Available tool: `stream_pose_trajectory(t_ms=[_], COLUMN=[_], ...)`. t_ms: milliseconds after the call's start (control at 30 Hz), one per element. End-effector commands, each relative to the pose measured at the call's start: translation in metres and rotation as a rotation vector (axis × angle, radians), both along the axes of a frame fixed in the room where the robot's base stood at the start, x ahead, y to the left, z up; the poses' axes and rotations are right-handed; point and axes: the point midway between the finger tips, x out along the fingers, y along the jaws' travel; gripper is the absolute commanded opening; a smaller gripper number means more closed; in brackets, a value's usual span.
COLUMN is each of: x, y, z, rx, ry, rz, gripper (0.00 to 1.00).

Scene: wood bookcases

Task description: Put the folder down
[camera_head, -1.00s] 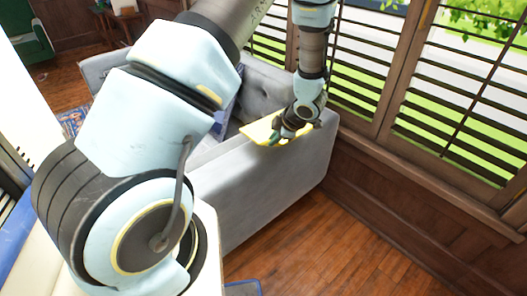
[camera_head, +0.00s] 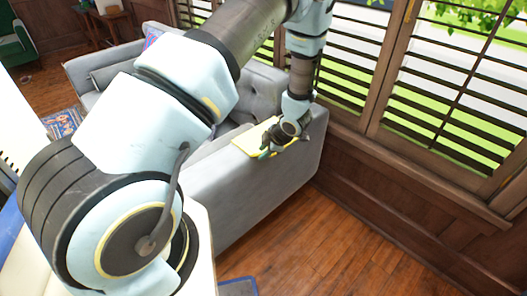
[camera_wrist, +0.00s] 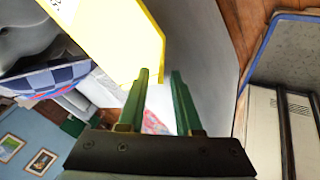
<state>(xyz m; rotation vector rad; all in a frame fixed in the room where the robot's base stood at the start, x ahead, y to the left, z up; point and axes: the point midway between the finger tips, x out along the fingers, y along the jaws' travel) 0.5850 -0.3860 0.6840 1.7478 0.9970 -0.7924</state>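The yellow folder (camera_head: 250,139) lies at the top of the grey sofa's near side (camera_head: 235,185) in the head view. In the wrist view the folder (camera_wrist: 110,35) fills the upper left, its face broad to the camera. My gripper (camera_head: 268,150) is at the folder's right end, low over the sofa's edge. In the wrist view the two green fingers of my gripper (camera_wrist: 160,75) stand apart with a gap between them. The folder's corner shows beyond the left fingertip, and I see no clamping on it. The contact under the folder is hidden.
A slatted window (camera_head: 450,100) and wood-panelled wall (camera_head: 400,205) stand close on the right. A small table (camera_head: 105,25) and a green chair (camera_head: 12,45) are at the back left.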

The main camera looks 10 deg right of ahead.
Motion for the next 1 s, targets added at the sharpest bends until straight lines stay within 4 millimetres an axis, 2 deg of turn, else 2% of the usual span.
stream_pose_trajectory(t_ms=[367, 467, 800, 1000], x=[-0.002, -0.008, -0.040, -0.052], y=[-0.002, -0.006, -0.025, -0.032], z=[0.006, 0.016, 0.075, 0.096], rx=[-0.002, -0.003, -0.002, -0.002], ry=[-0.002, -0.001, -0.002, -0.001], rz=[0.000, -0.001, -0.001, 0.000], gripper=[0.38, 0.38, 0.38, 0.38])
